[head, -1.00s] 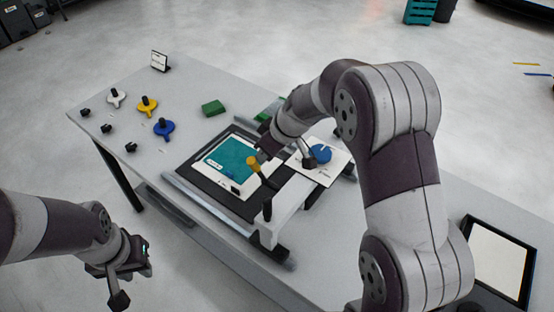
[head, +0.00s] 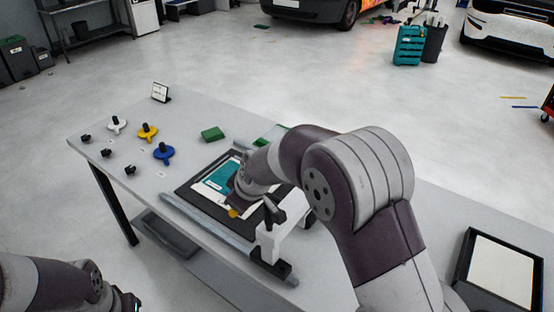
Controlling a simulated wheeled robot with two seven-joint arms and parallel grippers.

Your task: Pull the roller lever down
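The roller lever's yellow knob (head: 233,212) shows low over the front of the black-framed bed (head: 190,188), beside the white roller bracket (head: 268,243). My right gripper (head: 250,203) is at the lever, just above and behind the knob, pointing down. The wrist hides most of the lever shaft, and I cannot tell whether the fingers touch or grip it. My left gripper (head: 126,303) is cut off by the bottom edge, away from the table; its fingers are not clear.
A teal sheet (head: 216,177) lies on the bed. White, yellow (head: 148,132) and blue (head: 164,153) handled tools, black knobs and a green block (head: 213,134) are to the left. A black-framed tray (head: 497,267) is at the right. My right arm covers the table's middle.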

